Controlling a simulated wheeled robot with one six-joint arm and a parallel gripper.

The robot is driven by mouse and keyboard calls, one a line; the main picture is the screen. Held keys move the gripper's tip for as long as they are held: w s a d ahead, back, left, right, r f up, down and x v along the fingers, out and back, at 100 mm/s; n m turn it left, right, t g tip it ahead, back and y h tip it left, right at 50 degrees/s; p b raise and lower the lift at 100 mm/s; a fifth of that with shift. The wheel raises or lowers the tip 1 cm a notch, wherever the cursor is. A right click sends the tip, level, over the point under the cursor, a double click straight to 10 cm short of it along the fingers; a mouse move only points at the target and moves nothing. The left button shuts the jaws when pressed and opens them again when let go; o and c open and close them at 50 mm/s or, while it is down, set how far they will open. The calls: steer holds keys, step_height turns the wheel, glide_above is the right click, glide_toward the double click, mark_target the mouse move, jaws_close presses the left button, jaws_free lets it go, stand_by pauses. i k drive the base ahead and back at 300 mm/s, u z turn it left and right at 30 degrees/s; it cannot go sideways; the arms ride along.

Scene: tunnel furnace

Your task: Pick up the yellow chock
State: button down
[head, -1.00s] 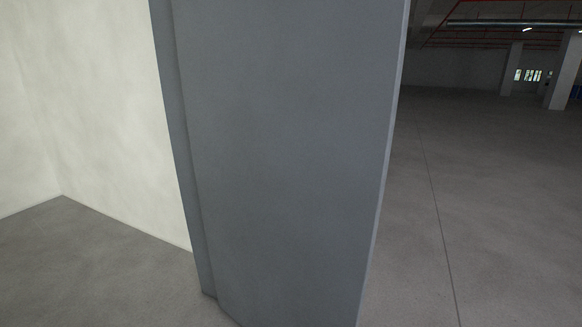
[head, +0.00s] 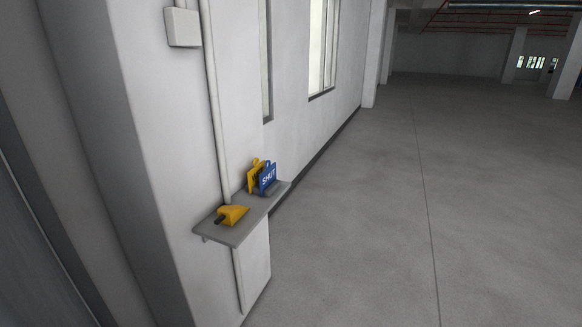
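The yellow chock (head: 234,214) lies on a small grey wall shelf (head: 237,235), towards the shelf's near left end. It is wedge-like, with a dark part at its lower left side. My gripper is not in view.
A pipe (head: 216,110) runs down the wall behind the shelf to a grey box (head: 182,27) above. A grey pillar (head: 90,120) stands at left. The floor (head: 370,210) at right is clear.

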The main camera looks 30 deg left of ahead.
mark_target(227, 216)
steer(key=z, duration=0.05)
steer(key=i, duration=1.05)
steer(key=u, duration=1.5)
steer(key=i, duration=0.75)
steer(key=z, duration=0.05)
